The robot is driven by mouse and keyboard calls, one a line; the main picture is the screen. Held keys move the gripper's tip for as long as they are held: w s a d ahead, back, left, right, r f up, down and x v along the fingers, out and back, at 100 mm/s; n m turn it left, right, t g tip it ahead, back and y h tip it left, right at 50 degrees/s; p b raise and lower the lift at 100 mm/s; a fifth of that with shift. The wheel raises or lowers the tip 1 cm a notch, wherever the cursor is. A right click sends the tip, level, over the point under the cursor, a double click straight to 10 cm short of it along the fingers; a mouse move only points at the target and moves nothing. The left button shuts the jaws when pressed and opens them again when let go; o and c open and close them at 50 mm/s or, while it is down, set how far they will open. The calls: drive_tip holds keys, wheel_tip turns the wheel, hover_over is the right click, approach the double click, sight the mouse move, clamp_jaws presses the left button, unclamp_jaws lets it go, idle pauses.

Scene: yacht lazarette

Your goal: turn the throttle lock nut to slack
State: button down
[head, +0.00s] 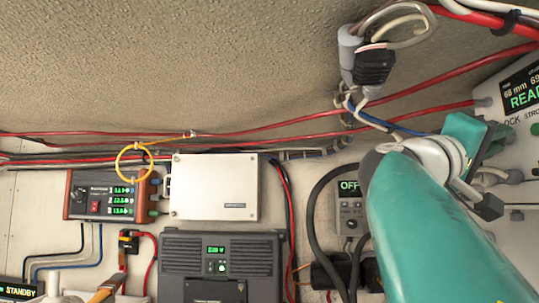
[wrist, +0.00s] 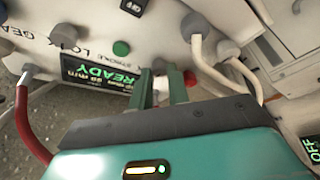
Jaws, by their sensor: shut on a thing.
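A white control panel (wrist: 95,30) with a lit READY display (wrist: 122,76) fills the upper left of the wrist view. Its printed words include LOCK and GEAR. My gripper (wrist: 162,76) reaches the panel just right of the display, its two green fingers shut on a small pale part (wrist: 160,88). I take this for the throttle lock nut; the fingers hide most of it, so its turn position cannot be told. In the head view the panel (head: 515,165) stands at the right edge, and my teal arm covers part of it.
A round green button (wrist: 121,48) sits close left of the fingers. Grey cable ends and white cables (wrist: 210,70) crowd their right side. A red cable (wrist: 30,125) hangs at left. In the head view, red cables (head: 430,90) and a black connector (head: 373,66) run above my arm.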

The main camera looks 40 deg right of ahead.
drive_tip(key=shift+r+n, duration=0.1)
drive_tip(key=shift+n, duration=0.3)
drive_tip(key=n+y, duration=0.2)
drive_tip(key=n, duration=0.3)
drive_tip(key=r+n+t+y, duration=0.1)
drive_tip(key=n+y, duration=0.1)
drive_tip(key=n, duration=0.4)
drive_tip(key=n+t+y, duration=0.1)
drive_tip(key=n+y, duration=0.1)
drive_tip(key=n, duration=0.4)
drive_tip(key=shift+r, duration=0.15)
idle(0.5)
drive_tip(key=c, duration=1.3)
unclamp_jaws()
drive_tip(key=shift+d, duration=0.15)
drive_tip(key=shift+c, duration=0.2)
